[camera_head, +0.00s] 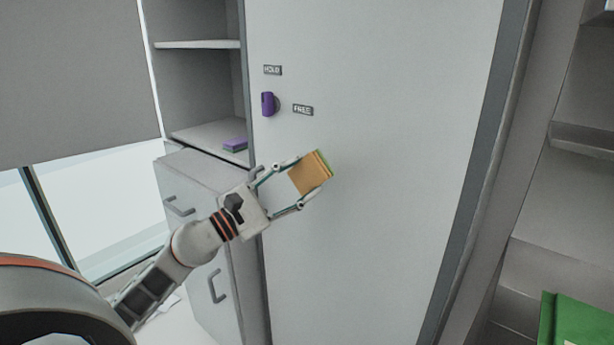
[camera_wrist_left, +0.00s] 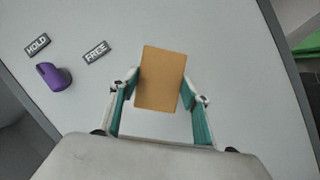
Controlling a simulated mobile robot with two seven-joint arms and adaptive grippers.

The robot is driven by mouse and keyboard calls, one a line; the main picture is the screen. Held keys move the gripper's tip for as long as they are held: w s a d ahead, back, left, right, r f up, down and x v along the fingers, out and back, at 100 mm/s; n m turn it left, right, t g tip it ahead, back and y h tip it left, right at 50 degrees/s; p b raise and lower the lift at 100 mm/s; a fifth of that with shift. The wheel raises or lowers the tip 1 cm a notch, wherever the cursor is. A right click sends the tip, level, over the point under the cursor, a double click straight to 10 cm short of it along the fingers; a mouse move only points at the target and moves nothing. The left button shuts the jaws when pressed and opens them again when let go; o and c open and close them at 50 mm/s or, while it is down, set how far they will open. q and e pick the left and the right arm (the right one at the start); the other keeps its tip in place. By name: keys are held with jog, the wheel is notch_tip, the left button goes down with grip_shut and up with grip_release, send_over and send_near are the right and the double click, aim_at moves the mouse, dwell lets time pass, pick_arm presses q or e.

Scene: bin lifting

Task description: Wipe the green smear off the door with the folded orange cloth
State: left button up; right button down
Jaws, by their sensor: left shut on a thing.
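My left gripper (camera_head: 310,182) is shut on the folded orange cloth (camera_head: 308,175), one finger on each side. In the left wrist view the cloth (camera_wrist_left: 161,78) stands out beyond the fingertips, in front of the pale grey door (camera_head: 375,130). The cloth is at or very near the door; I cannot tell whether it touches. In the head view a thin green strip shows at the cloth's far edge; I cannot tell whether it is the smear. No other smear shows on the door. My right gripper is out of view.
A purple block (camera_head: 235,145) lies on the open shelf at left. A green object (camera_head: 578,322) is at lower right. The lower door is clear.

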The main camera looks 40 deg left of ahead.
pick_arm(q)
jog(key=shift+s, duration=0.3)
jog(key=shift+s+a+b, duration=0.1)
jog(key=shift+s+b, duration=0.2)
jog(key=shift+s, duration=1.2)
